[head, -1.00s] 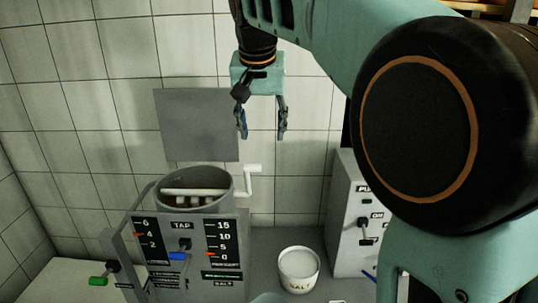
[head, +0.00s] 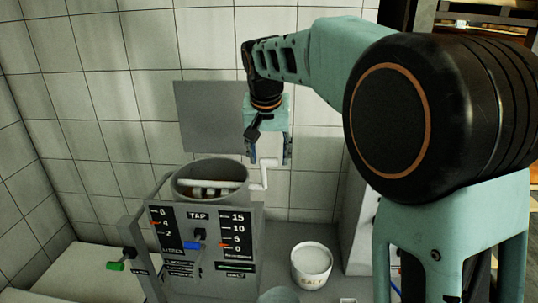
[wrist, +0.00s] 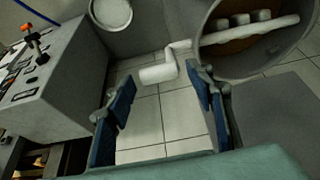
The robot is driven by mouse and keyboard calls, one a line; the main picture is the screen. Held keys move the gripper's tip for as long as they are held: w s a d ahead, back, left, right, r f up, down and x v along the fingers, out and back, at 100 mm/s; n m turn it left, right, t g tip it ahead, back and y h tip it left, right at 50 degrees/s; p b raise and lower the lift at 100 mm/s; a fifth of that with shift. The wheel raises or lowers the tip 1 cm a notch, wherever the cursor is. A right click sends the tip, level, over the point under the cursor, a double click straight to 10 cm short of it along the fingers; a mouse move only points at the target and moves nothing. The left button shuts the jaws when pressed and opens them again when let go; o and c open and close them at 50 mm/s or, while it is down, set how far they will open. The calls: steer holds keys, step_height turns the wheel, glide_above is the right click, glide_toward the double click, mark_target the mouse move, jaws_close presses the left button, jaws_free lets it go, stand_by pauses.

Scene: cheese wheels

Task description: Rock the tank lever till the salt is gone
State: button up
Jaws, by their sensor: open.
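The grey tank (head: 175,183) has an open top with a white stirring bar and several pale blocks inside; these also show in the wrist view (wrist: 255,72). A white crank lever (head: 265,175) sticks out of the tank's right side. In the wrist view its grip (wrist: 158,73) appears between my two fingertips, seemingly beyond them. My gripper (head: 269,158) is open and empty, pointing down just above the crank. A green-handled lever (head: 116,266) is at the tank's front left. The front panel has a blue tap lever (head: 192,245) and scales; the right-hand pointer sits near 0.
A white salt tub (head: 311,264) stands on the counter right of the tank; it shows at the top of the wrist view (wrist: 112,12). A grey control box (wrist: 50,75) with an orange-tipped switch stands further right. A grey plate (head: 210,115) is behind the tank.

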steer(key=shift+c, duration=0.3)
jaws_close()
